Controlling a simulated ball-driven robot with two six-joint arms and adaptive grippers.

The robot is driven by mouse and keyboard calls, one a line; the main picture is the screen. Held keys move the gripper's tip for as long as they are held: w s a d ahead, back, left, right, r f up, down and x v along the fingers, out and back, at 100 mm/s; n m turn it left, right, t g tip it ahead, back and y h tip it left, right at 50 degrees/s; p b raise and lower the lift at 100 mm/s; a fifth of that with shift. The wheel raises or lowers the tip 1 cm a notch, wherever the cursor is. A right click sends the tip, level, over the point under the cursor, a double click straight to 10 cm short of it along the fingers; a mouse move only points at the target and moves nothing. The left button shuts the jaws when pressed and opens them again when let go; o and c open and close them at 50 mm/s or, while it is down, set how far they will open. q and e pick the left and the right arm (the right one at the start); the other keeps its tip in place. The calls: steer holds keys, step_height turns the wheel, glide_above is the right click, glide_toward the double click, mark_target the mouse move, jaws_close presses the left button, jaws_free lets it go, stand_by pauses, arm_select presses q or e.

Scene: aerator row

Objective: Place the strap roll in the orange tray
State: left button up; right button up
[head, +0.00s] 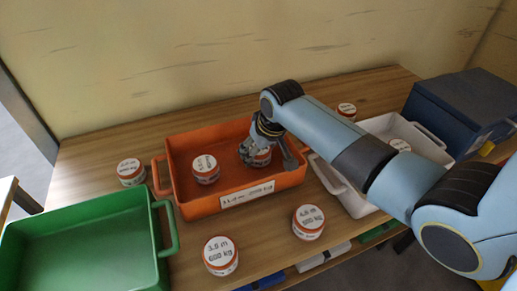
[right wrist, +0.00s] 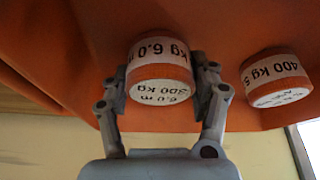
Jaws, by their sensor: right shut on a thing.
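The orange tray (head: 200,207) stands in the middle of the wooden table, with a label on its front wall. My right gripper (head: 266,150) is down inside the tray's right half. It is shut on a strap roll (head: 262,160), orange with a white label and top. In the right wrist view the gripper (right wrist: 163,78) grips this roll (right wrist: 160,92) from both sides; its top reads 6.0 m, 300 kg. The tray (right wrist: 60,40) fills the background there. I cannot tell whether the roll touches the tray floor. My left gripper is not in view.
Another roll (head: 206,169) stands in the tray's left half, also in the right wrist view (right wrist: 277,78). Rolls stand outside, at left (head: 131,172) and in front (head: 221,256) (head: 308,222). A green tray (head: 90,240), a white tray (head: 345,196) and a blue box (head: 465,105) flank it.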

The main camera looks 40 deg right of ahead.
steer(key=shift+f, duration=0.1)
steer(key=o, duration=1.3)
steer(key=shift+s+r, duration=0.1)
steer(key=shift+r, duration=0.35)
steer(key=v, duration=1.1)
steer(key=shift+s+r, duration=0.2)
steer(key=shift+f, duration=0.1)
